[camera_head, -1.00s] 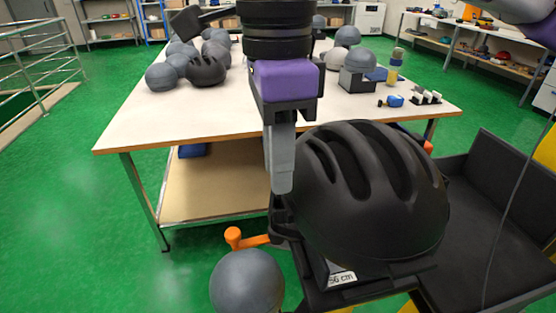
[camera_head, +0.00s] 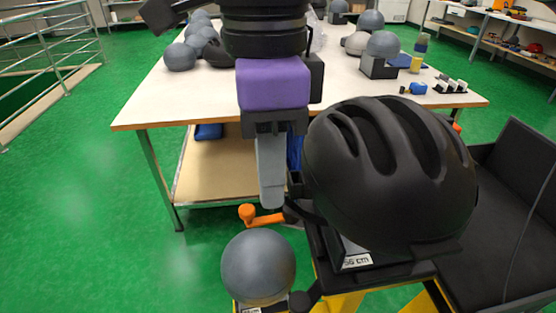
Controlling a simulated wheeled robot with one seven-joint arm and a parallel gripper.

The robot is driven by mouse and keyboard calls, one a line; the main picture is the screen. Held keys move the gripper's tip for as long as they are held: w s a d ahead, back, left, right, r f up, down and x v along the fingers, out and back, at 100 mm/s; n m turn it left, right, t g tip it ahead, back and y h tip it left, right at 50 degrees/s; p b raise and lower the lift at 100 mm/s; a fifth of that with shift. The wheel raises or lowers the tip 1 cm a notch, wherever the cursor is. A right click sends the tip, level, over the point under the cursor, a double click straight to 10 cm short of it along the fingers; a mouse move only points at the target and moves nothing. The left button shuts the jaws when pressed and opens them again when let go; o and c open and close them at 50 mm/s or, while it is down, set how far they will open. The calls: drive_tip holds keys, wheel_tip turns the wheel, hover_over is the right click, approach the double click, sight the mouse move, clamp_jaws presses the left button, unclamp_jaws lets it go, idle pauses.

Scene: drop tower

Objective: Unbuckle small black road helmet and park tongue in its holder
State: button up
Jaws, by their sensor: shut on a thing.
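The black road helmet (camera_head: 395,165) sits on a stand marked "56 cm" (camera_head: 357,261) at the right of the head view. My gripper (camera_head: 272,195) points down just left of the helmet, its grey finger level with the helmet's lower side. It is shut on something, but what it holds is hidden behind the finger. Dark strap or fitting parts (camera_head: 302,204) show beside the fingertip at the helmet's left edge. The buckle, its tongue and the tongue's holder cannot be made out.
An orange-ended lever (camera_head: 262,215) sticks out left of the stand. A grey ball-shaped headform (camera_head: 258,266) stands in front. A black-lined bin (camera_head: 510,220) is at the right. Behind is a white table (camera_head: 170,95) with headforms and another dark helmet. Green floor is clear at left.

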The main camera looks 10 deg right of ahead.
drive_tip(key=shift+s+f+b, duration=2.95)
drive_tip(key=shift+s+b, duration=0.1)
drive_tip(key=shift+s, duration=1.8)
drive_tip(key=shift+s+d+f+b, duration=0.95)
drive_tip(key=shift+s+d, duration=1.45)
drive_tip(key=shift+d, duration=4)
drive_tip(key=w+d+r, duration=0.1)
drive_tip(key=w+d, duration=0.1)
drive_tip(key=d, duration=0.8)
drive_tip(key=w+d+r+p, duration=0.1)
drive_tip(key=w+d, duration=0.2)
drive_tip(key=d, duration=0.7)
drive_tip(key=shift+d, duration=0.4)
